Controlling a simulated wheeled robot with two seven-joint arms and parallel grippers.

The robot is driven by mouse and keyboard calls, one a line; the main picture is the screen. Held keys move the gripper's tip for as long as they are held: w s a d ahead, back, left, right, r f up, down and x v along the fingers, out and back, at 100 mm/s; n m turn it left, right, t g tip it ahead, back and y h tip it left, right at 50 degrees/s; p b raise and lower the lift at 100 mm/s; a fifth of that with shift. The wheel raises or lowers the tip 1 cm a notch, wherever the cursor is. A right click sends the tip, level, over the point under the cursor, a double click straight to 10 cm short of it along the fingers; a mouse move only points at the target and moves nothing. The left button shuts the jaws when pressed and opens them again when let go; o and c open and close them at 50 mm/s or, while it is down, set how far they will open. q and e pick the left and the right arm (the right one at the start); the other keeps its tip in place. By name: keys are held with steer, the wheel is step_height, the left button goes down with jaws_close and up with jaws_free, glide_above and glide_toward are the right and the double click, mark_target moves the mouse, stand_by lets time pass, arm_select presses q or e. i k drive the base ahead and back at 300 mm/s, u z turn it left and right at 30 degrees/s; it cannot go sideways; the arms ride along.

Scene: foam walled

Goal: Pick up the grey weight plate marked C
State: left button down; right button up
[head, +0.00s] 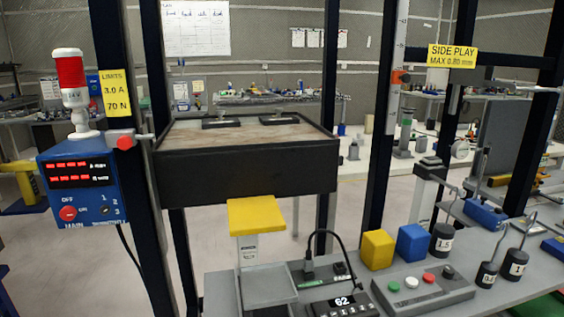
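I cannot make out a grey weight plate marked C in the head view. The weights I can see are dark cylinders with wire hooks and white labels, at the lower right of the bench. One labelled 1.5 (442,240) stands beside the blue block. A smaller one (487,275) stands further right, its label too small to read surely. Another (515,264), which seems labelled 1, stands next to it. Neither of my grippers shows in this view.
A black tray-like box (245,175) hangs between dark posts above a yellow-topped block (257,216). A yellow cube (377,250), blue cube (411,243) and button box (423,288) crowd the grey bench. A blue control box (84,185) with a red lamp is at left.

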mark_target(522, 226)
steer(key=z, duration=2.8)
steer(key=i, duration=1.8)
steer(key=u, duration=2.4)
